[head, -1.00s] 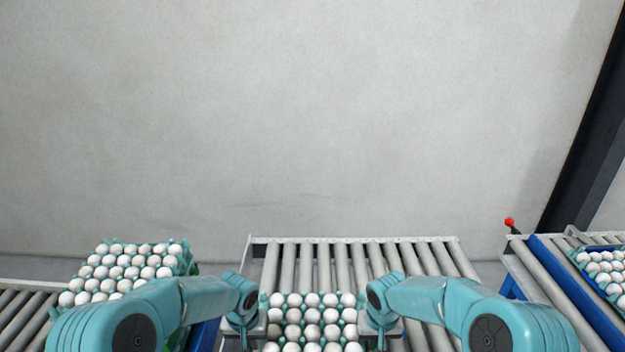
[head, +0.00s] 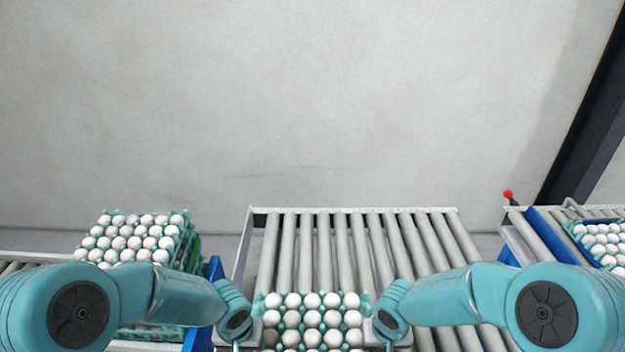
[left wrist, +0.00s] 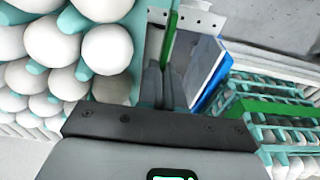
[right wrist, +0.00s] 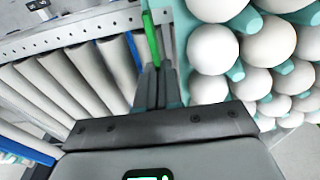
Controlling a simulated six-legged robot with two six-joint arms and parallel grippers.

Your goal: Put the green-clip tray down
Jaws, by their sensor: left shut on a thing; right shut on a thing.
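A teal tray (head: 366,300) full of white eggs is held between my two grippers, over the near part of the middle roller conveyor. A green clip (left wrist: 171,38) shows at its edge in the left wrist view, and another green clip (right wrist: 151,38) in the right wrist view. My left gripper (left wrist: 164,85) is shut at the tray's left edge. My right gripper (right wrist: 153,85) is shut at its right edge. The tray looks about level. The head view does not show whether its underside touches the rollers; its near end is cut off by the frame.
The middle conveyor's rollers (head: 340,245) are bare behind the tray. A stack of egg trays (head: 186,232) stands on the left conveyor, with green clips showing in the left wrist view. Another egg tray (head: 577,229) is on the blue-railed conveyor at right. A wall (head: 320,110) closes the back.

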